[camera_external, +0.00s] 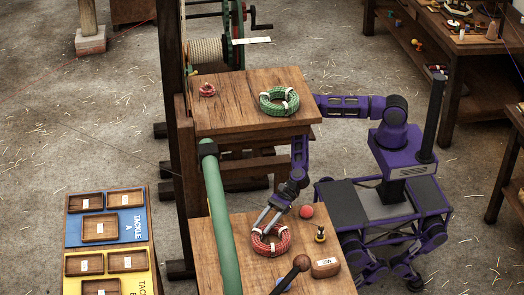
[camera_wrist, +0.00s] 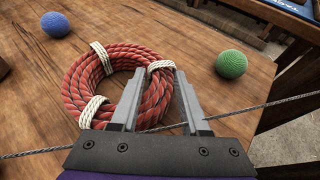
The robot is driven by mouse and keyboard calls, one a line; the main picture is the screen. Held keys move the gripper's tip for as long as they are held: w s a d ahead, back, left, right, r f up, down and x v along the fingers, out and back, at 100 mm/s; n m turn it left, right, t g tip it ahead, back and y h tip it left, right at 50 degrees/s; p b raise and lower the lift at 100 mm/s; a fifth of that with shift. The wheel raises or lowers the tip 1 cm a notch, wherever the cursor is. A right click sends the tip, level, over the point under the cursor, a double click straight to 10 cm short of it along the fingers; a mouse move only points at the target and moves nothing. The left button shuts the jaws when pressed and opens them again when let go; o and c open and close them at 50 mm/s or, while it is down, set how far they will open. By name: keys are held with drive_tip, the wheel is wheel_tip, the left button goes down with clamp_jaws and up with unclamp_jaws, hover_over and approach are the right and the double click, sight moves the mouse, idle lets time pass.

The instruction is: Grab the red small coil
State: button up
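A small red coil (camera_external: 207,90) lies at the left of the upper wooden table in the external view, far from my gripper. A larger red coil (camera_external: 283,244) with white ties lies on the lower table. It fills the middle left of the wrist view (camera_wrist: 76,77). My gripper (camera_external: 264,226) is over this larger coil. In the wrist view my gripper (camera_wrist: 160,72) has its fingers apart, one on each side of the coil's right rim. I cannot tell whether they touch the rope. The small coil is not in the wrist view.
A green coil (camera_external: 279,101) lies on the upper table (camera_external: 235,122). The wrist view shows a blue ball (camera_wrist: 55,24), a green ball (camera_wrist: 231,64) and a cable (camera_wrist: 265,106).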

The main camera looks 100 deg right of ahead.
drive_tip(key=shift+w+d, duration=0.1)
drive_tip(key=shift+d, duration=0.05)
clamp_jaws()
